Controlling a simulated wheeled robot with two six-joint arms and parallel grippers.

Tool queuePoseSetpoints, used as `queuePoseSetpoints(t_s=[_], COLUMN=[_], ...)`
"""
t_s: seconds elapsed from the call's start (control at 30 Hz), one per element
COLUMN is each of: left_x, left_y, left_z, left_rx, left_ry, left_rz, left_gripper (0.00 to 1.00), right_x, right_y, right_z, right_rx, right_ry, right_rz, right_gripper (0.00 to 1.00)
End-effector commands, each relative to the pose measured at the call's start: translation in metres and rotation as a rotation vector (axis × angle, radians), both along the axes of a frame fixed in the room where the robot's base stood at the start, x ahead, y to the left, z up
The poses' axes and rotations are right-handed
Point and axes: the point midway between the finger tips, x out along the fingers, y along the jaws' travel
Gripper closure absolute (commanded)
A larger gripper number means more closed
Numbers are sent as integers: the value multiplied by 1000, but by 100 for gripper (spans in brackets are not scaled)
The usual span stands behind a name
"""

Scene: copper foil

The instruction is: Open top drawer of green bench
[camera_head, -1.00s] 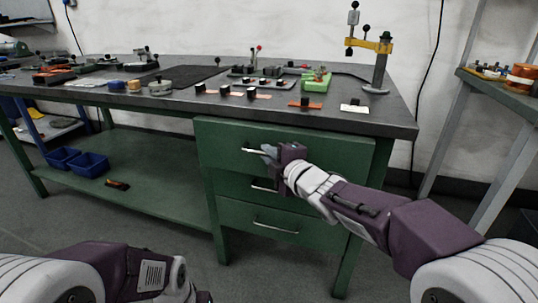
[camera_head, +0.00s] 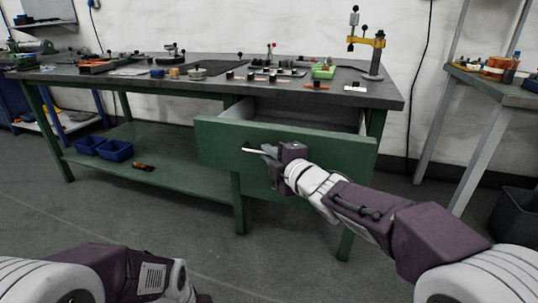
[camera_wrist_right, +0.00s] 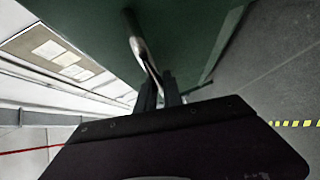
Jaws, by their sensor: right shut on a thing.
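The green bench (camera_head: 150,77) has a dark top and a green drawer unit on its right side. Its top drawer (camera_head: 225,135) is pulled well out, and part of its light grey inside shows behind the front panel. My right gripper (camera_head: 268,152) is shut on the right part of the drawer's metal handle (camera_head: 250,150). In the right wrist view the handle (camera_wrist_right: 137,45) runs between the dark fingers (camera_wrist_right: 160,92). My left arm (camera_head: 110,272) shows at the lower left, but its gripper is not in view. The lower drawers are hidden behind the pulled-out front.
Tools and small parts lie on the bench top, with a yellow-armed stand (camera_head: 372,50) at its right end. Blue bins (camera_head: 116,151) sit on the lower shelf. A second table (camera_head: 500,88) stands at the right. The floor (camera_head: 300,235) before the bench is clear.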

Motion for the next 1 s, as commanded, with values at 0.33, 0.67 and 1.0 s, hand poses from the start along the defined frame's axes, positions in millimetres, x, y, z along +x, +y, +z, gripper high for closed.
queuePoseSetpoints(t_s=[0.33, 0.67, 1.0], left_x=[0, 0, 0], left_y=[0, 0, 0], left_z=[0, 1, 20], left_rx=[0, 0, 0], left_ry=[0, 0, 0], left_rz=[0, 0, 0], left_gripper=[64, 64, 64], right_x=[0, 0, -42], right_y=[-1, -1, -23], right_z=[0, 1, 12], right_rx=[0, 0, -1], right_ry=[1, -1, -1], right_rz=[-2, -1, -2], right_gripper=[84, 80, 80])
